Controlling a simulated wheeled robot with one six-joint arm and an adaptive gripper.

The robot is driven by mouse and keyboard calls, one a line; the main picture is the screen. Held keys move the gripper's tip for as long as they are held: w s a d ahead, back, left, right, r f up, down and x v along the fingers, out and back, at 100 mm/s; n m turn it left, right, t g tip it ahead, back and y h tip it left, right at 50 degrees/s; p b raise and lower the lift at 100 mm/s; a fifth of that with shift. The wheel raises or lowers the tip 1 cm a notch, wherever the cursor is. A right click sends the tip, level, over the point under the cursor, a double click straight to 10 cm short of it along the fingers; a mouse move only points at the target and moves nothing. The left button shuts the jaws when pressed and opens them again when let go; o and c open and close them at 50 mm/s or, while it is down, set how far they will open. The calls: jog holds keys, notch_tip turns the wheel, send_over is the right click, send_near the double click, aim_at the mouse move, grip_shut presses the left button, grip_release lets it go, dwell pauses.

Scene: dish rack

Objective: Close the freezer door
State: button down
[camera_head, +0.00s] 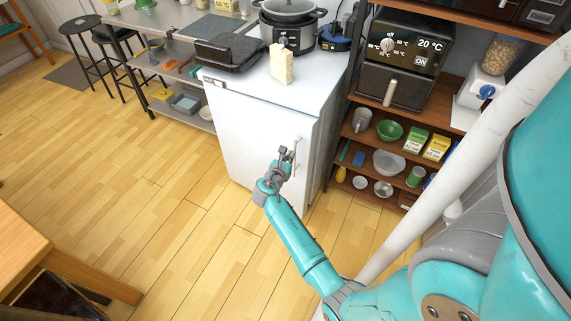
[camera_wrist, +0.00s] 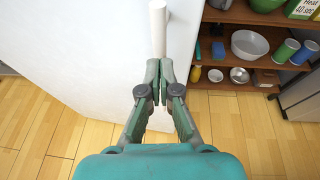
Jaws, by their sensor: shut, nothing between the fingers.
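The white freezer (camera_head: 250,118) stands between the metal counter and the brown shelf. Its front door (camera_wrist: 100,60) fills the left of the wrist view. A pale vertical bar handle (camera_head: 296,155) sits near the door's right edge, and it also shows in the wrist view (camera_wrist: 158,28). In the head view the door looks flush or nearly flush with the body; a small gap cannot be ruled out. My gripper (camera_head: 283,153) is in front of the door beside the handle. In the wrist view its fingertips (camera_wrist: 157,88) are together with nothing between them, just below the handle; contact cannot be told.
A pressure cooker (camera_head: 288,35), a black case (camera_head: 229,52) and a cream block (camera_head: 281,64) stand on the freezer. The brown shelf (camera_head: 375,160) on the right holds bowls and boxes. A wooden table (camera_head: 30,245) is at lower left. The floor (camera_head: 150,190) before the freezer is clear.

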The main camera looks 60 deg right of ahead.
jog(key=shift+w+d, duration=0.1)
jog(key=shift+d, duration=0.55)
